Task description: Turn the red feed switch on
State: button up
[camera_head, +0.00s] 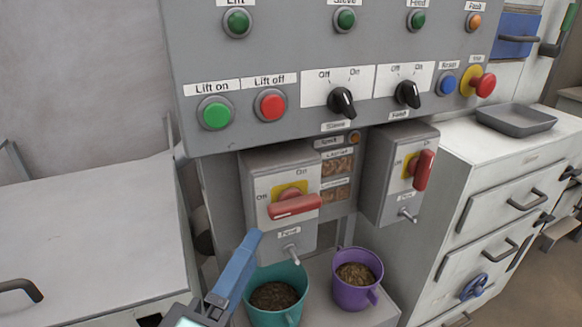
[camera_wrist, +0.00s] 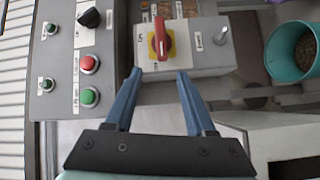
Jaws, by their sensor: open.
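The red feed switch (camera_head: 294,207) is a red handle on a yellow plate, on a grey box (camera_head: 262,178) labelled Feed. Its handle lies about level, in line with the Off mark at its left; the On mark is above. In the wrist view the same red handle (camera_wrist: 161,40) appears upright in the turned picture. My gripper (camera_wrist: 160,73) is open, its two blue fingers spread and pointing toward the box, with nothing between them. The handle lies beyond the fingertips, roughly centred between them, and looks apart from them. In the head view one blue finger shows low, left of the box's underside.
A second box to the right has another red handle (camera_head: 423,170), upright. Below stand a teal bucket (camera_head: 277,310) and a purple bucket (camera_head: 356,296) with pellets. Metal spouts stick out under both switches. The panel above carries buttons and black knobs (camera_head: 342,101).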

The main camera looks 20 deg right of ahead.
aim_at(294, 212)
jog(key=shift+n+g+h, duration=0.5)
jog(key=shift+n+h, duration=0.1)
jog(key=x, duration=0.4)
jog(key=s+d+x, duration=0.1)
jog(key=x, duration=0.7)
jog(key=shift+s+d+f+p, duration=0.15)
jog(key=shift+d+p, duration=0.05)
jog(key=shift+p, duration=0.15)
grip_shut()
